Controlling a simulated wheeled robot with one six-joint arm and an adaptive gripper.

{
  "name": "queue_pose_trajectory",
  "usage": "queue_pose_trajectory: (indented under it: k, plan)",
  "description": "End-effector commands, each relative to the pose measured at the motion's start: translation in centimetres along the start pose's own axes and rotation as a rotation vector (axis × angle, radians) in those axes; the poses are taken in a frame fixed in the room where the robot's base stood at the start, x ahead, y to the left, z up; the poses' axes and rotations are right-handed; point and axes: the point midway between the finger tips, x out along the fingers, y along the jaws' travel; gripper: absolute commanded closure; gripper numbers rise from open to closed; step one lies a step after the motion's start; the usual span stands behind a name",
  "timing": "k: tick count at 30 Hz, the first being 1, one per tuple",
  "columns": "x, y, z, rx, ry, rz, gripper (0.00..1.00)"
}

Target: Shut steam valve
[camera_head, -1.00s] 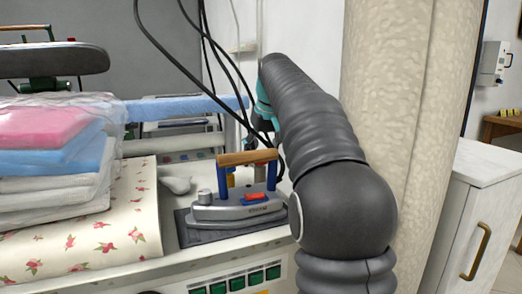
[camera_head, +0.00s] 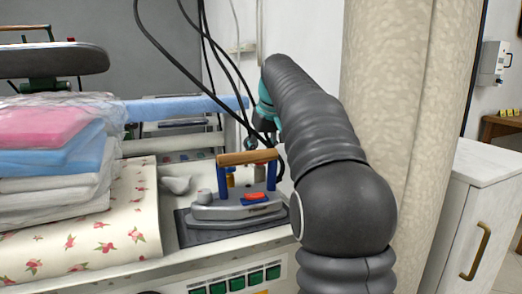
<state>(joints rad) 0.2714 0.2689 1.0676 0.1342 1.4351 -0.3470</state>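The steam valve cannot be made out for certain. A small dark bluish part (camera_head: 251,142) shows among the cables behind the iron, too small to identify. A yellow part (camera_head: 230,177) shows through the iron's handle. My arm reaches from the lower right up and away toward the back of the table. Its teal wrist part (camera_head: 266,104) is partly hidden behind my own dark arm links and the black cables. My gripper's fingers cannot be seen, so neither their state nor their contact with anything shows.
A steam iron (camera_head: 240,207) with a wooden handle rests on a dark pad (camera_head: 196,238). Wrapped folded laundry (camera_head: 45,160) lies on floral cloth (camera_head: 100,245) at left. Black cables (camera_head: 183,72) hang near my wrist. A beige curtain (camera_head: 385,90) and white cabinet (camera_head: 470,220) stand at right.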

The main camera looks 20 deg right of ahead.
Motion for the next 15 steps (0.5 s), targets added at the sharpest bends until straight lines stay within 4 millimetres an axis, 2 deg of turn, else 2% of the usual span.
queue_pose_trajectory:
  k: [15]
  plan:
    - [0.14, 0.46, -0.13, -0.406, 0.0, -0.17, 0.9]
